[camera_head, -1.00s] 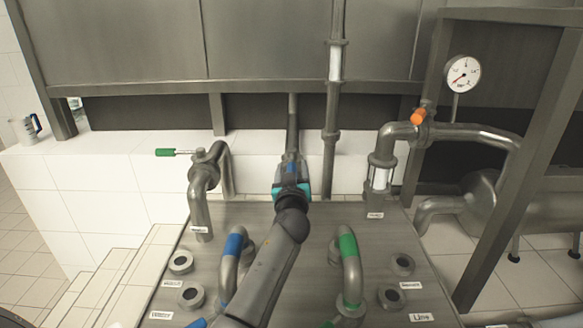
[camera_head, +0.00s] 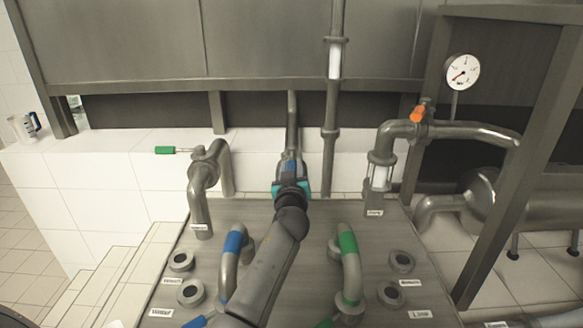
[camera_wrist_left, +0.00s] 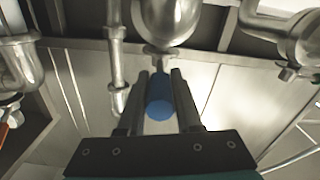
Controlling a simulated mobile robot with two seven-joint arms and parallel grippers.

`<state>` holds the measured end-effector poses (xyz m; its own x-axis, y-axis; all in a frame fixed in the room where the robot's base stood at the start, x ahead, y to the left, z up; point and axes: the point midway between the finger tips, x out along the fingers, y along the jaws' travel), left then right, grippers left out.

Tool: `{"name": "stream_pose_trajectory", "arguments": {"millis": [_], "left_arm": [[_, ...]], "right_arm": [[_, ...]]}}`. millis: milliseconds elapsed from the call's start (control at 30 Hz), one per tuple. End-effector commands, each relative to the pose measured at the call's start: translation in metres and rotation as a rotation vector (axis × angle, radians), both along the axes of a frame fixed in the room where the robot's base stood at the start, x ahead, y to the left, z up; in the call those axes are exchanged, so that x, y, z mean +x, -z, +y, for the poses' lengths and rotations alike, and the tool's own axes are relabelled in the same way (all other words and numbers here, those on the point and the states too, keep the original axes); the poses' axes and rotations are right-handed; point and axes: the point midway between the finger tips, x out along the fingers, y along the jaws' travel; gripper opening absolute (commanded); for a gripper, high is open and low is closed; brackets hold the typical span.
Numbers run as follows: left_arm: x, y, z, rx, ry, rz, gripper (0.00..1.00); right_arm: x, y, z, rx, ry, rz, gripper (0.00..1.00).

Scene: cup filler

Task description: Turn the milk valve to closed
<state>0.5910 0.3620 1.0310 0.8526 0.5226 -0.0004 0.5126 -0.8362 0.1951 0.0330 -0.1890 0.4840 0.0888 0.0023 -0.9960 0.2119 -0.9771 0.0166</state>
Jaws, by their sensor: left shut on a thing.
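My left gripper (camera_head: 291,160) reaches up the middle of the head view toward a vertical pipe (camera_head: 293,115) behind the steel panel. In the left wrist view its two dark fingers (camera_wrist_left: 160,88) are shut on a blue cylindrical valve handle (camera_wrist_left: 160,98). The handle's stem meets a rounded metal fitting (camera_wrist_left: 167,20) just beyond it. In the head view the gripper mostly hides this handle. I cannot read which valve is labelled milk. My right gripper is not in view.
A green-handled valve (camera_head: 166,150) stands to the left and an orange-handled valve (camera_head: 417,114) to the right. Curved pipes with a blue band (camera_head: 234,243) and a green band (camera_head: 348,244) rise from the steel panel (camera_head: 300,285). A gauge (camera_head: 463,72) is at upper right.

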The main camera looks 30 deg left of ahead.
Motion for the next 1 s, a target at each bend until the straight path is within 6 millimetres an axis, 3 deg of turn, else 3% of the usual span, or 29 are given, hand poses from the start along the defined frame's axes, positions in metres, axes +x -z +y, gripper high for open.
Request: {"name": "stream_pose_trajectory", "arguments": {"millis": [767,1000], "left_arm": [[0.000,-0.002,0.000,0.002,0.000,-0.003,0.00],[-0.003,-0.004,0.008,0.006,0.080,0.006,0.00]], "right_arm": [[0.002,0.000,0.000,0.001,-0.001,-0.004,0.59],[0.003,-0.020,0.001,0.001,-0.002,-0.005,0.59]]}}
